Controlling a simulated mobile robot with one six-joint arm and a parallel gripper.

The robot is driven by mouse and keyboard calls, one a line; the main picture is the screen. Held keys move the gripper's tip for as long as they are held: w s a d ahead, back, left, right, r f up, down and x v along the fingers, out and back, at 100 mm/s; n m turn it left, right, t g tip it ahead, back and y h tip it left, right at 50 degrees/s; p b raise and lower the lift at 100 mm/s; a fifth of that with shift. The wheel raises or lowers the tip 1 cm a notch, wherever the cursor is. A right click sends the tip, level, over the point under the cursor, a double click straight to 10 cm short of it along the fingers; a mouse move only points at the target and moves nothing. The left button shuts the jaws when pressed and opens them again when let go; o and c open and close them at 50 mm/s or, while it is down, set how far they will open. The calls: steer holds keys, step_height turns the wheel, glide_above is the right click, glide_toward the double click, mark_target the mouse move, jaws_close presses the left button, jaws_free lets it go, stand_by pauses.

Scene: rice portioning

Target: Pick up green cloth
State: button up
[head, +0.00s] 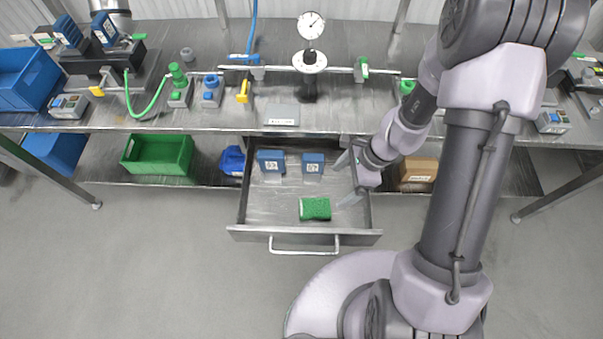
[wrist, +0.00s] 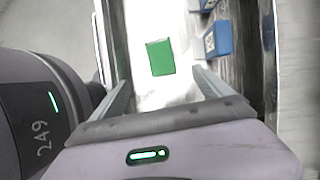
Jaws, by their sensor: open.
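The green cloth (head: 315,208) lies in the open drawer (head: 268,212), near its front. In the wrist view the green cloth (wrist: 160,57) lies flat on the drawer floor, ahead of the jaws and between their lines. My gripper (head: 345,182) is at the right side of the drawer, its fingers pointing left toward the inside. In the wrist view my gripper (wrist: 160,85) has its fingers spread wide with nothing between them. The cloth is apart from the fingers.
Two blue boxes (head: 271,162) (head: 312,163) stand at the back of the drawer. The drawer's front handle (head: 303,249) sticks out toward me. Above is a metal bench with a gauge (head: 311,25). A green bin (head: 157,155) and a brown box (head: 417,172) sit on the lower shelf.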

steer(key=b, duration=0.5)
glide_toward(316, 207)
steer(key=x, duration=0.2)
steer(key=shift+s+d+f, duration=0.1)
steer(key=shift+f, duration=0.35)
steer(key=b+x, duration=0.1)
steer(key=x, duration=0.2)
steer(key=b+x, duration=0.2)
steer(key=x, duration=0.1)
steer(key=shift+a+b, duration=0.25)
steer(key=shift+b, duration=0.05)
steer(key=shift+r, duration=0.1)
steer(key=c, duration=1.4)
step_height(316, 207, up, 10)
steer(key=p, duration=0.5)
steer(key=shift+p, duration=0.4)
steer(key=shift+c, duration=0.2)
